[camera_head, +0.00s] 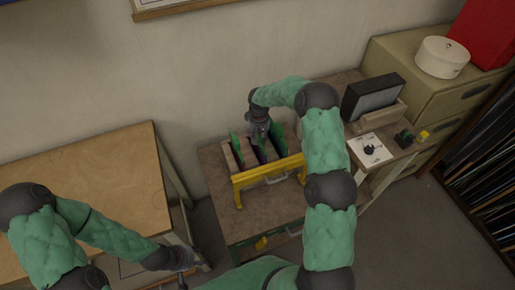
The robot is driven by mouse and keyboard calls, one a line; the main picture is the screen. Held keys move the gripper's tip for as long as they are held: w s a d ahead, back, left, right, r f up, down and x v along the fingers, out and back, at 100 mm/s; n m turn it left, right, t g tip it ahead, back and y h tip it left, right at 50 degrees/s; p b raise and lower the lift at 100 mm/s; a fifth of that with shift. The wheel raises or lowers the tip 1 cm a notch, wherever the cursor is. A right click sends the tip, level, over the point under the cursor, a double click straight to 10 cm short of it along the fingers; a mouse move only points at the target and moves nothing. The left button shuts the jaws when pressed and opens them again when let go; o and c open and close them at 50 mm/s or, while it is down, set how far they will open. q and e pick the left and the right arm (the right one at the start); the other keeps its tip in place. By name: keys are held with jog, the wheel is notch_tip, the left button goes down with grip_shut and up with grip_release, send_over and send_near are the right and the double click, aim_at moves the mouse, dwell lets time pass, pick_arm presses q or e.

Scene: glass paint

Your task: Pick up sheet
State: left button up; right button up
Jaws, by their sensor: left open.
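Several thin sheets stand upright in a rack (268,172) with a yellow front bar and wooden parts, on the brown worktable. A green sheet (236,148) shows at the rack's left and another green sheet (279,139) toward its right. Darker sheet edges show between them. My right gripper (259,137) points down at the top of the rack, between the two green sheets. Its fingertips are too small and dark to show whether they touch or hold a sheet. My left gripper (192,262) is open, low at the left, beside the wooden table and away from the rack.
A wooden table (100,190) stands at the left, with a gap to the worktable (240,225). At the right are a black panel (371,96) in a holder, a white plate with a dark knob (370,150) and a cabinet (420,85) bearing a round white box (442,56).

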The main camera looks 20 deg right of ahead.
grip_shut()
jog(key=shift+r, duration=0.1)
jog(key=shift+w+r, duration=0.1)
jog(key=shift+r, duration=0.3)
notch_tip(320, 180, up, 9)
jog(key=shift+r+p, duration=0.1)
jog(key=shift+p, duration=0.85)
